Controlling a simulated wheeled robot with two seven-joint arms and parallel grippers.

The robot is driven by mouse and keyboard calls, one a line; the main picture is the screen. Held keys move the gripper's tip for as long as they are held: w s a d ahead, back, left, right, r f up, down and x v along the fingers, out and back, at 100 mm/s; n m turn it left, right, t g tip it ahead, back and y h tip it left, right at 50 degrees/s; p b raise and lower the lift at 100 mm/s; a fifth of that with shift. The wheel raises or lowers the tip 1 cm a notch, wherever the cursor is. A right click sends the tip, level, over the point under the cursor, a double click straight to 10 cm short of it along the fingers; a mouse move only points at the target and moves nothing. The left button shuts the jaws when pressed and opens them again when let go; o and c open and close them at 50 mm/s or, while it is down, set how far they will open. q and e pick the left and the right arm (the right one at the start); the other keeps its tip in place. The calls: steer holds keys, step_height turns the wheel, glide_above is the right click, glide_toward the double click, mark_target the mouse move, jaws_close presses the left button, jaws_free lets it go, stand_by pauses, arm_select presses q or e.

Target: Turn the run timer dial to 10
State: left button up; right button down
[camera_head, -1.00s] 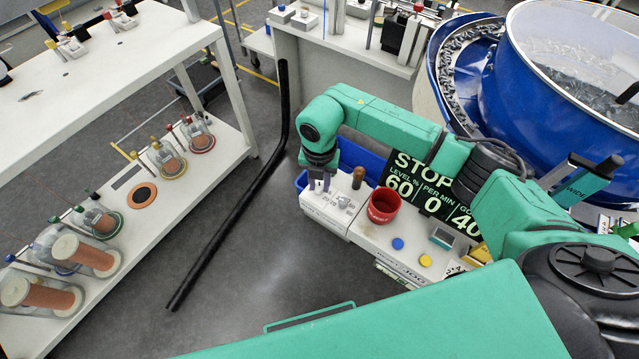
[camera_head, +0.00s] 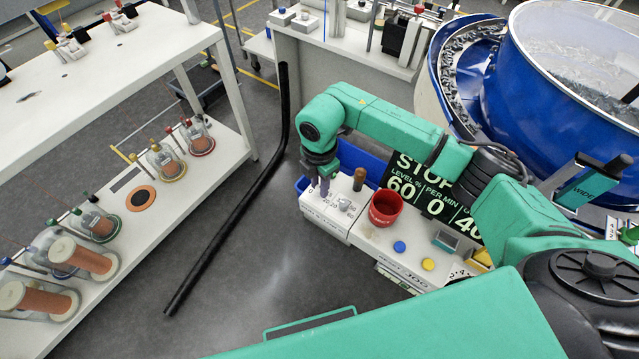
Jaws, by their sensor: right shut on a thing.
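My right gripper (camera_head: 324,187) points down over the left end of the white control box (camera_head: 322,215). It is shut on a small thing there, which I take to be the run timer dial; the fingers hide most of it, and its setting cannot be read. Small grey printed marks show on the box top just right of the fingers. My right arm comes in from the right and bends down to the box. My left gripper is not in the picture.
A red cup (camera_head: 385,207), a brown-topped peg (camera_head: 359,179), a blue button (camera_head: 399,247) and a yellow button (camera_head: 428,264) are close by. A STOP display (camera_head: 432,190) stands behind. The blue bowl feeder (camera_head: 560,100) fills the upper right. A white shelf (camera_head: 150,215) is at left.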

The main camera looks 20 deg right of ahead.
steer(key=shift+w+r, duration=0.1)
stand_by(0.3)
steer(key=c, duration=0.7)
jaws_free()
steer(key=shift+o, duration=0.2)
step_height(320, 180, up, 14)
steer(key=b, duration=0.3)
steer(key=shift+r, duration=0.25)
